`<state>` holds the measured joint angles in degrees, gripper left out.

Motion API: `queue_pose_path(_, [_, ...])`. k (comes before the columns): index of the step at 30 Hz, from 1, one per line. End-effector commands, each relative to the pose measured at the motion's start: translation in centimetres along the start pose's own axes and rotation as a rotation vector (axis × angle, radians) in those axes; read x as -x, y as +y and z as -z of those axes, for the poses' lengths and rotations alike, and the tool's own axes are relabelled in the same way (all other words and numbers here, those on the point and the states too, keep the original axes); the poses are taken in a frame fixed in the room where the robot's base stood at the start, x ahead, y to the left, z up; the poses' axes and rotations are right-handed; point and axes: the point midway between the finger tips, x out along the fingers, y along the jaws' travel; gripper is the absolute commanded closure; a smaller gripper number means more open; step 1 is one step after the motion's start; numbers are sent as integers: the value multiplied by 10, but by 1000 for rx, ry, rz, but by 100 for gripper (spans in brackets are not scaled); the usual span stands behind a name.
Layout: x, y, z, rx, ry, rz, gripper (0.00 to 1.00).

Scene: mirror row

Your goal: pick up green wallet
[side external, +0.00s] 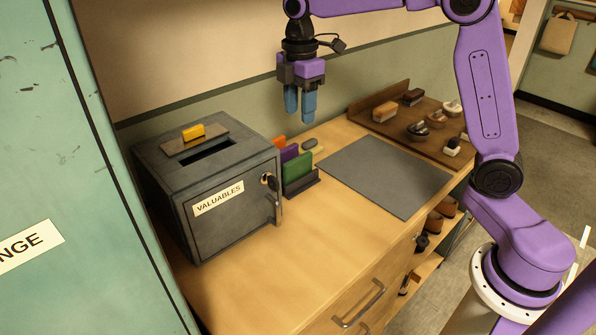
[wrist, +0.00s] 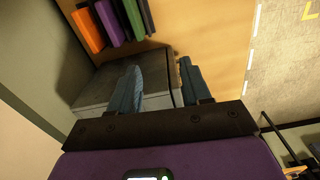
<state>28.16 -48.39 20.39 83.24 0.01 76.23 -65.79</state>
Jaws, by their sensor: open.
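The green wallet (side external: 298,167) stands upright in a dark rack (side external: 302,187) beside the grey safe, in front of a purple wallet (side external: 289,152) and an orange one (side external: 279,142). In the wrist view the green wallet (wrist: 133,18) is at the top, right of the purple (wrist: 110,22) and orange (wrist: 88,30) ones, its upper end cut off by the frame. My gripper (side external: 300,117) is open and empty, its blue fingers pointing down, well above the counter. It also shows in the wrist view (wrist: 158,68), with the fingers apart below the wallets.
The grey safe (side external: 236,208) labelled VALUABLES has a slotted top with a yellow-handled lid (side external: 193,133). A grey mat (side external: 385,175) lies bare on the wooden counter. A brown tray (side external: 388,116) with brushes and small items stands at the back right. The front counter is clear.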

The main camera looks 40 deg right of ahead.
Motion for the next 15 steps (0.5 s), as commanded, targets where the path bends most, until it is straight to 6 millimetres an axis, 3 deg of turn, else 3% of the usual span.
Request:
queue_pose_path(1, [0, 16, -7, 12, 0, 1, 52])
queue_pose_path(6, [2, 43, -25, 56, -1, 3, 52])
queue_pose_path(11, [-4, 49, -30, 70, -2, 6, 52])
queue_pose_path(15, [-25, 48, -31, 71, -3, 8, 52])
